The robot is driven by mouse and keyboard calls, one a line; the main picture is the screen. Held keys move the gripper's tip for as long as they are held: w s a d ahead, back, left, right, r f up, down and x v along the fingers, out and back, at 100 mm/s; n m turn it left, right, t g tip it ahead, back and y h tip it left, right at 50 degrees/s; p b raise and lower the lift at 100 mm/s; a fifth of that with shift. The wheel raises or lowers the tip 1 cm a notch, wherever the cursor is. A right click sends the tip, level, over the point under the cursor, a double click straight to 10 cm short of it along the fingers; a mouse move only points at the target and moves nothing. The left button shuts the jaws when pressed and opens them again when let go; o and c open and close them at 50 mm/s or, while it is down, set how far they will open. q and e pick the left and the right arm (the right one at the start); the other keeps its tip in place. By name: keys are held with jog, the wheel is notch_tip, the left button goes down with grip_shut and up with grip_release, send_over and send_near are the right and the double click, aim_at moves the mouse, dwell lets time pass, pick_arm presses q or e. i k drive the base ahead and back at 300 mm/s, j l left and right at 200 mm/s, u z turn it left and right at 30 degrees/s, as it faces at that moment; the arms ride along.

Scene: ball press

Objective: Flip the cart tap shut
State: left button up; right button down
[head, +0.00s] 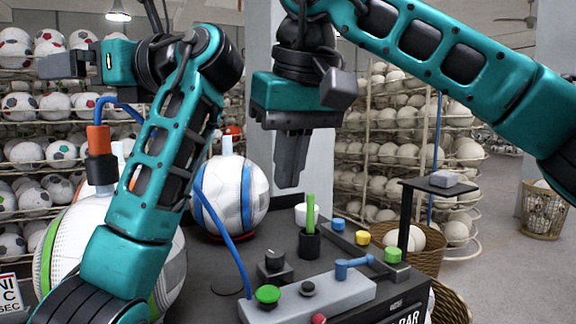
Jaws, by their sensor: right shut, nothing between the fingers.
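The cart (257,228) has a dark top. A long grey block (312,297) sits on its front part, with a blue lever (352,264) that looks like the tap; it stands at the block's right end, its handle lying roughly level. My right gripper (290,184) points straight down, shut and empty, above and to the left of the lever, clear of it. My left gripper (50,66) is at the upper left, pointing left, far from the tap; its finger gap is not visible.
A blue hose (222,235) runs to the block's left end. Green, black and red knobs, yellow and blue buttons, and a dark cup (309,243) with green sticks crowd the cart. A white-blue ball (232,197) stands behind. A black post carries a small shelf (440,187) at right.

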aim_at(341, 265)
jog(key=k, duration=1.5)
